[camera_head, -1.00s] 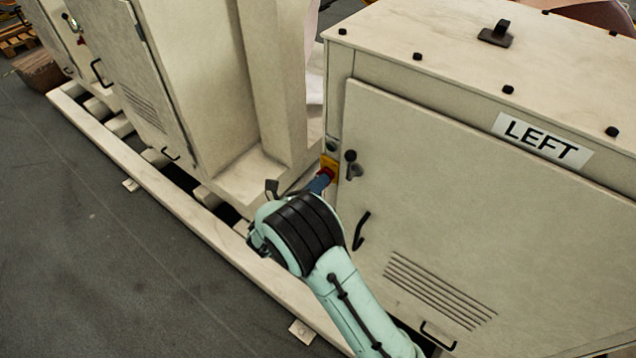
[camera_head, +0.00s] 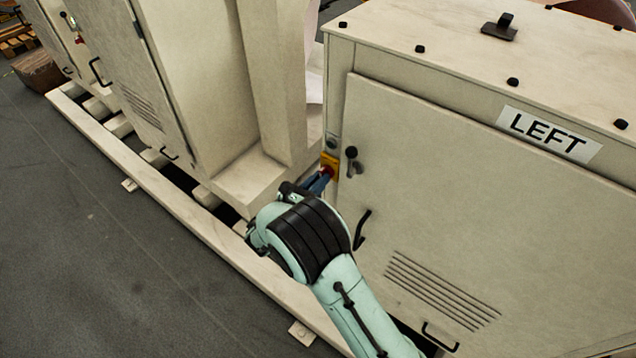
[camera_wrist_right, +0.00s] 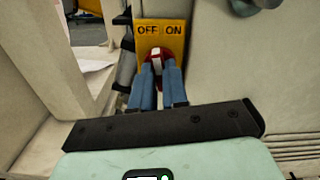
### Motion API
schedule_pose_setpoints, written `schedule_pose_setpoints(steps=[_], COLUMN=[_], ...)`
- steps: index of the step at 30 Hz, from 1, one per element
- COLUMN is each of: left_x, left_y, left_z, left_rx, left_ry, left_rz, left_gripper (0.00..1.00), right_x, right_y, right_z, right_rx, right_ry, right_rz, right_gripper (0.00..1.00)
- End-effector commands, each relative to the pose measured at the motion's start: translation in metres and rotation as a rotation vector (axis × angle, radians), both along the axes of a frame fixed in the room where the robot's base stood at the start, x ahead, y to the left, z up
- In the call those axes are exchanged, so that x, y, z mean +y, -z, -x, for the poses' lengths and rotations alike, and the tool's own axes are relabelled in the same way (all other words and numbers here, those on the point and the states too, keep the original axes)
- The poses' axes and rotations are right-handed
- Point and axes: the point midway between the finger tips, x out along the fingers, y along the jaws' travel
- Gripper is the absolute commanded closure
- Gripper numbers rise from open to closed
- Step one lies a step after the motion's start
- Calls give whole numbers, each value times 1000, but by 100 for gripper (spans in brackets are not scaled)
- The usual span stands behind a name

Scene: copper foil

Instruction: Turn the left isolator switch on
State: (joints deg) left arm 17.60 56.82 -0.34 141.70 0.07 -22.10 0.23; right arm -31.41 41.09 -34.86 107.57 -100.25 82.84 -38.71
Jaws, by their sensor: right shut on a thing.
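The cabinet marked LEFT (camera_head: 450,160) stands at the right in the head view. Its isolator switch is a yellow plate (camera_head: 329,160) near the door's left edge, with a red knob. In the right wrist view the plate (camera_wrist_right: 175,42) reads OFF at left and ON at right. The red knob (camera_wrist_right: 157,54) has a white bar, roughly upright and close to the OFF side. My right gripper (camera_wrist_right: 158,72) has its blue fingers shut on the knob, one on each side; they hide its lower part. My left gripper is not in view.
A black lever (camera_head: 351,160) and a black door handle (camera_head: 362,230) sit just right of the switch. Another pale cabinet (camera_head: 180,80) stands to the left, on a pale base frame. The dark floor (camera_head: 90,220) at the left is clear.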

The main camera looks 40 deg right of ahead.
Motion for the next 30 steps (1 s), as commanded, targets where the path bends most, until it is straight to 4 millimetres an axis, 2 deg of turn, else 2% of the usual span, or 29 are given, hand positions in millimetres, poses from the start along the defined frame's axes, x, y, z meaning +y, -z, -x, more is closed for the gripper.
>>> schedule_pose_setpoints(steps=[18,30], left_x=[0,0], left_y=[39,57], left_z=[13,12], left_rx=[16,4], left_ry=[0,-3], left_rz=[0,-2], left_gripper=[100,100], right_x=[0,1], right_y=[4,3], right_z=[0,0], right_rx=[-560,-839], right_ry=[0,1], right_rz=[-165,-248], right_gripper=[100,100])
